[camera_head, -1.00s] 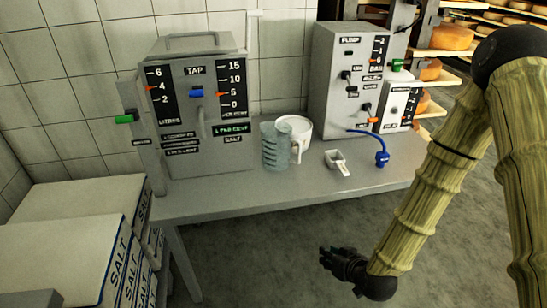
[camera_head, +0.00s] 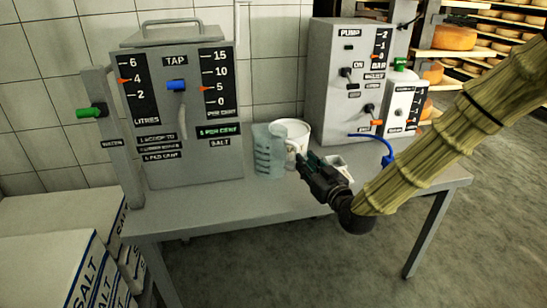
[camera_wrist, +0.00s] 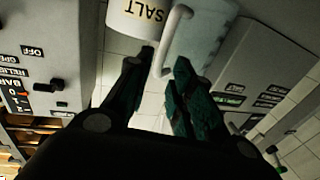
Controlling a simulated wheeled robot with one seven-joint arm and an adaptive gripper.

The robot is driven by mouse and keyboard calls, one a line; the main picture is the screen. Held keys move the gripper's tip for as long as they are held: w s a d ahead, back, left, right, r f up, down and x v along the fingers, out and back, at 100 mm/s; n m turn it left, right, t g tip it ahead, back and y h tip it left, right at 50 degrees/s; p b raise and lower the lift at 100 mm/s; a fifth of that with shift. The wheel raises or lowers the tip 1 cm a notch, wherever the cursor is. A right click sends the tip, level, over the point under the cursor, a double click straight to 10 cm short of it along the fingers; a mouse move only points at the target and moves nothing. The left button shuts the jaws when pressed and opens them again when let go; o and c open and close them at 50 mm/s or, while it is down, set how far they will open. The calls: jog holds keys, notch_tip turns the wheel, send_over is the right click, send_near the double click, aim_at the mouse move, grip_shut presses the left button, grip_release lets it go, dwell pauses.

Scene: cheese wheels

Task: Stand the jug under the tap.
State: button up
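The jug (camera_head: 268,155) is translucent blue-green with graduation marks. It stands upright on the table, right of the tap unit (camera_head: 218,150). The tap's blue lever (camera_head: 176,86) is on the unit's front, with a grey spout (camera_head: 182,122) below it. My gripper (camera_head: 303,162) is at the jug's right side, over the table. In the wrist view my gripper (camera_wrist: 161,68) is open, its dark fingers apart. A pale curved handle (camera_wrist: 172,42), apparently the jug's (camera_wrist: 208,32), shows between the fingertips. Whether either finger touches it I cannot tell.
A white salt tub (camera_head: 298,131) stands close behind the jug; it also shows in the wrist view (camera_wrist: 135,22). A small scoop dish (camera_head: 340,164) lies beside my gripper. The pump unit (camera_head: 335,100) is at the back right. Table (camera_head: 210,208) in front of the tap is clear.

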aim_at(275, 153)
jog(key=x, duration=0.2)
jog(key=f+b+x, duration=0.1)
jog(key=x, duration=0.2)
jog(key=shift+w+a+f, duration=0.1)
jog(key=shift+w+a, duration=0.05)
jog(key=shift+w, duration=0.15)
jog(key=shift+w+a, duration=0.3)
jog(key=shift+w, duration=0.15)
jog(key=shift+c, duration=0.5)
grip_shut()
